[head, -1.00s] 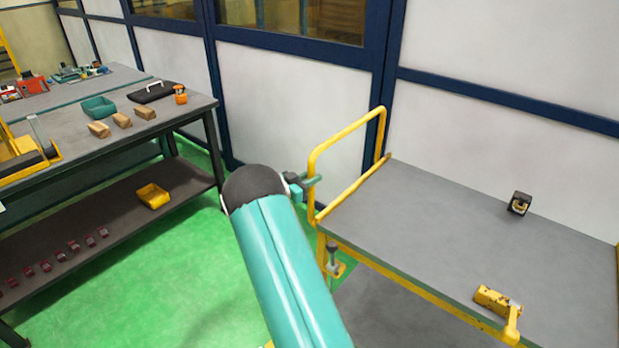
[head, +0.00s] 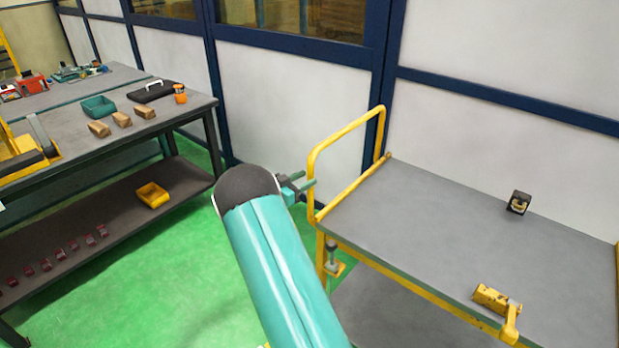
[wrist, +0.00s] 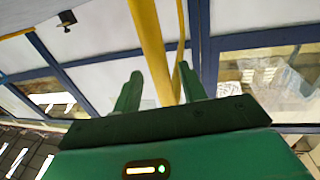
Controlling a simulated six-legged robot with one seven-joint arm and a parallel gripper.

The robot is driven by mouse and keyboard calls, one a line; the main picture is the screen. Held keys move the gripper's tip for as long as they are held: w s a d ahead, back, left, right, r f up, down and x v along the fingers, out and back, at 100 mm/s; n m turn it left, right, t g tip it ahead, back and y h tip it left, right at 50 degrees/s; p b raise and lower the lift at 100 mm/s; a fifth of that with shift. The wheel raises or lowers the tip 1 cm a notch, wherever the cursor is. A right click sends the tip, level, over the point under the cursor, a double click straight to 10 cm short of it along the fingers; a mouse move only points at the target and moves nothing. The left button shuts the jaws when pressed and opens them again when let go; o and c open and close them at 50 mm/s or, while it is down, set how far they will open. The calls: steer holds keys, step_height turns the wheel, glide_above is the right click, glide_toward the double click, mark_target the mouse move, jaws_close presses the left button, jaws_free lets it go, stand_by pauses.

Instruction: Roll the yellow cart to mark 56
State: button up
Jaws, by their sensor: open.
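The yellow cart stands at the right in the head view, with a grey top deck (head: 440,240) and a yellow tube push handle (head: 345,127) at its left end. My gripper (head: 309,184) is beside the handle's left upright in the head view, partly hidden behind my teal arm. In the wrist view my gripper's two green fingers (wrist: 160,90) are open, with the yellow handle tube (wrist: 150,50) running between them. I cannot tell whether a finger touches the tube. No mark 56 shows in these frames.
A yellow tool (head: 497,308) and a small black device (head: 519,202) lie on the cart deck. A workbench (head: 75,140) with wooden blocks, a teal bin (head: 98,107) and an orange jar stands at the left. Green floor (head: 190,265) is clear between. A panelled wall (head: 290,100) stands behind.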

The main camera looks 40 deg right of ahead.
steer(key=a, duration=1.1)
steer(key=shift+w, duration=0.2)
